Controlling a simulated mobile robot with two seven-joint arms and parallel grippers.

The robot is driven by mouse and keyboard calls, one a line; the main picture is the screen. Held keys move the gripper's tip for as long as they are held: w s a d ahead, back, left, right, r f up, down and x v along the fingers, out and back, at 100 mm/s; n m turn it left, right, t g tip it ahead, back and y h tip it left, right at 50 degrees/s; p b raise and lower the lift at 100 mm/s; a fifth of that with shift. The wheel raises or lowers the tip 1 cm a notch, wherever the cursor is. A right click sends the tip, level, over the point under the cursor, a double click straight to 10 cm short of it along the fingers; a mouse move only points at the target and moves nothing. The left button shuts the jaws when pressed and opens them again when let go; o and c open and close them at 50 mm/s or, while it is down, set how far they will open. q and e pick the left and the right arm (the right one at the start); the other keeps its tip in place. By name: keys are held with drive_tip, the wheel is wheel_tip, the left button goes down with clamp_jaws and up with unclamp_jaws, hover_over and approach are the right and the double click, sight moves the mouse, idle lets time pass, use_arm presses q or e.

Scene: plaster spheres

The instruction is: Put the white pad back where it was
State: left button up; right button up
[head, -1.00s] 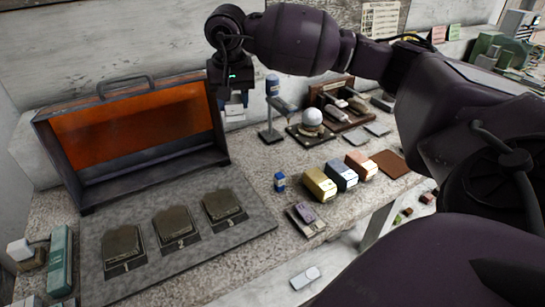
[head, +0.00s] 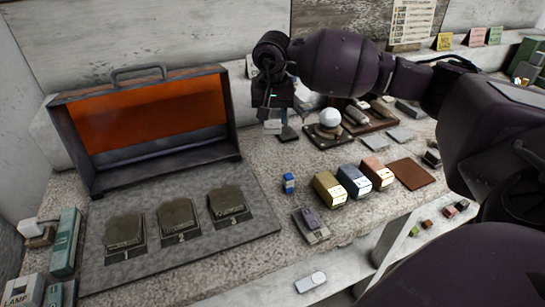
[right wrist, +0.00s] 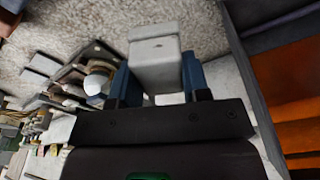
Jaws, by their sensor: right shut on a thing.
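My right gripper (head: 271,117) is shut on a pale block, which I take for the white pad (head: 272,127). It is held just right of the orange-lined case, at the back of the bench. In the right wrist view the white pad (right wrist: 157,62) sits between the two blue fingers and sticks out beyond them. From these views I cannot tell whether the pad touches the bench. My left gripper is not in view.
The open case (head: 236,150) stands left. A white sphere (head: 330,117) on a dark base stands right. Gold (head: 329,190), blue (head: 354,182) and pink (head: 378,174) blocks and a small blue bottle (head: 288,183) are nearer the front. Bare bench lies between the case and the bottle.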

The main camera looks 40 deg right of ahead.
wheel_tip(320, 180, down, 13)
drive_tip(key=shift+r+b, duration=0.1)
drive_tip(key=shift+b, duration=0.4)
drive_tip(key=shift+f, duration=0.25)
drive_tip(key=shift+f, duration=0.1)
drive_tip(key=o, duration=1)
